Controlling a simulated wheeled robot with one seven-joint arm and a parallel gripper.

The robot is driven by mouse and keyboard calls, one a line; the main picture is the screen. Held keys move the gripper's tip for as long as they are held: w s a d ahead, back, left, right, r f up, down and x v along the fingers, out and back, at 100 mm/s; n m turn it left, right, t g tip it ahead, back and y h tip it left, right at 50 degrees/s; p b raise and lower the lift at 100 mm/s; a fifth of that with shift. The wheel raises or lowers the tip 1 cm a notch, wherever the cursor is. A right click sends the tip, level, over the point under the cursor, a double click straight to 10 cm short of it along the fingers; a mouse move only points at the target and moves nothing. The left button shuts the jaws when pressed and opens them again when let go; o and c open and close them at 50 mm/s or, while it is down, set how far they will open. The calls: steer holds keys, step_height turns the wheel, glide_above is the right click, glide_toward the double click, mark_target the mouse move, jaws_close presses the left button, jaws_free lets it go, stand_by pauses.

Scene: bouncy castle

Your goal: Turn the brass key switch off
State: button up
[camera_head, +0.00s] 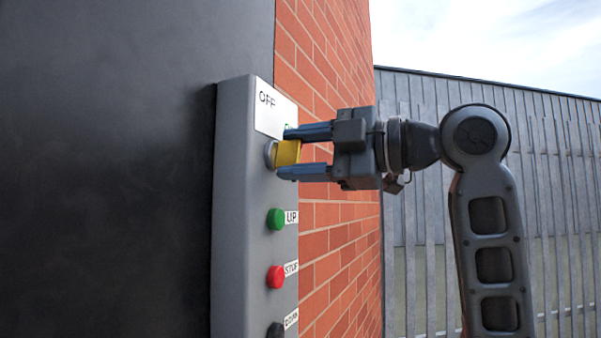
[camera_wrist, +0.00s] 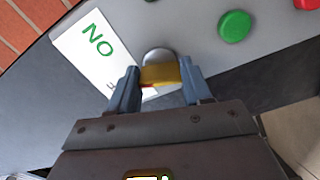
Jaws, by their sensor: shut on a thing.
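The brass key switch (camera_head: 288,153) sits near the top of a grey control box (camera_head: 239,200), below a white label plate (camera_head: 268,108) with "OFF" at its left end. In the wrist view the brass key (camera_wrist: 160,74) lies between the two blue fingers, with its round silver collar (camera_wrist: 158,56) behind it. My gripper (camera_head: 303,153) is shut on the key, one finger above and one below it in the head view. The wrist view shows the other end of the label (camera_wrist: 97,42) with green letters that look like "ON" upside down. The key's exact turn angle is hard to tell.
Below the key on the box are a green UP button (camera_head: 276,219), a red STOP button (camera_head: 275,277) and a dark DOWN button (camera_head: 275,330). A brick wall (camera_head: 335,225) stands behind the box, a dark panel (camera_head: 110,170) to its left.

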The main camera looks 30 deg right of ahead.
steer(key=shift+f+n+b, duration=0.1)
steer(key=shift+n+b, duration=0.9)
steer(key=shift+n, duration=0.6)
steer(key=o, duration=1)
steer(key=shift+o, duration=0.2)
steer(key=v, duration=0.7)
steer(key=shift+s+d, duration=0.2)
steer(key=shift+s, duration=0.15)
